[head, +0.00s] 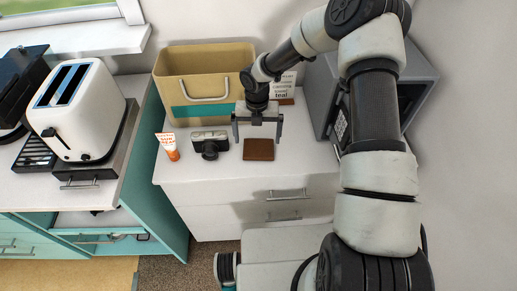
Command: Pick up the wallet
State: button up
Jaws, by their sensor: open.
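The wallet (258,150) is a small flat brown rectangle lying on the white counter near its front edge. My gripper (257,139) points down with its two fingers spread apart. It appears just above and behind the wallet, with nothing between the fingers. The exact height of the fingertips over the counter is hard to tell. The wallet is fully in view.
A black and silver camera (209,145) and an orange and white tube (168,147) stand left of the wallet. A tan bin (204,62) and a small sign (287,82) are behind. A grey box-like appliance (414,80) stands at right; a toaster (82,120) at far left.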

aim_at(259, 148)
jog(key=f, duration=0.4)
jog(key=shift+d+f, duration=0.2)
jog(key=shift+f, duration=0.15)
jog(key=c, duration=1)
jog(key=shift+r, duration=0.15)
